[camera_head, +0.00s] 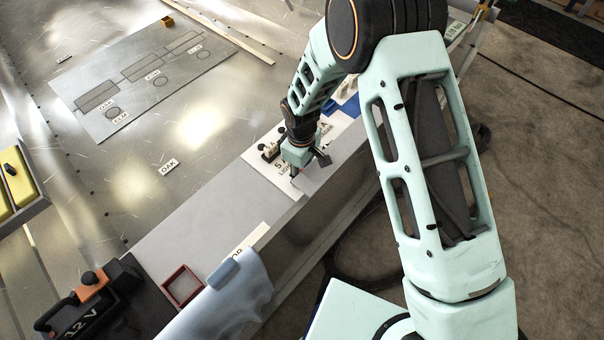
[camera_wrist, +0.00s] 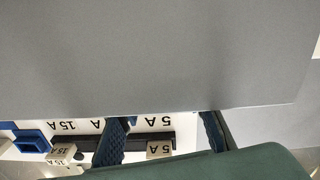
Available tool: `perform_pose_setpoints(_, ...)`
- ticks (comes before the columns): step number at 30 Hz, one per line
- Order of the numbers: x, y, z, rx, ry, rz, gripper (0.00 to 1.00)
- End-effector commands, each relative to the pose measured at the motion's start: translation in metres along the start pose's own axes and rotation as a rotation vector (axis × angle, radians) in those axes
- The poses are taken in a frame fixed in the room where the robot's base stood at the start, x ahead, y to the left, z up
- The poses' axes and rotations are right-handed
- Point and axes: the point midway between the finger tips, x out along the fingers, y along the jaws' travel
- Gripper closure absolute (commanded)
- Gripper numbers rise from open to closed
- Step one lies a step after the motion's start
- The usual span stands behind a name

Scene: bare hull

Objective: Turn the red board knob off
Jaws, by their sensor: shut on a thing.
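My gripper (camera_head: 300,174) is low over the white panel with fuse labels at the edge of the long grey bench. Its two fingers show in the wrist view (camera_wrist: 164,122), apart, with their tips hidden by a flat grey plate (camera_wrist: 160,55). This plate fills most of that view and juts out beside my gripper in the head view (camera_head: 318,179). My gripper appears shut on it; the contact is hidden. No knob shows clearly.
Small blocks and a blue tray (camera_wrist: 32,141) stand by the 5 A and 15 A labels. A light-blue cloth (camera_head: 232,297) hangs over the bench edge, near a red square frame (camera_head: 181,286) and a 12 V battery (camera_head: 88,303). The bench middle is clear.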

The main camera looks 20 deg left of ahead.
Motion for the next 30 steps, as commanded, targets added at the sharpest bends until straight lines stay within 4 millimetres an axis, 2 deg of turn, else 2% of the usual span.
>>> perform_pose_setpoints(7,0.000,0.000,0.000,-0.008,0.000,0.001,0.91)
perform_pose_setpoints(8,0.000,0.000,0.000,-0.007,0.000,0.001,0.65)
perform_pose_setpoints(12,0.000,0.000,0.000,-0.006,0.000,0.001,0.50)
perform_pose_setpoints(23,-0.004,0.000,0.000,-0.004,0.001,0.001,0.49)
perform_pose_setpoints(26,-0.015,0.001,-0.001,-0.003,0.003,0.002,0.49)
perform_pose_setpoints(30,-0.040,0.001,-0.001,-0.002,0.004,0.003,0.49)
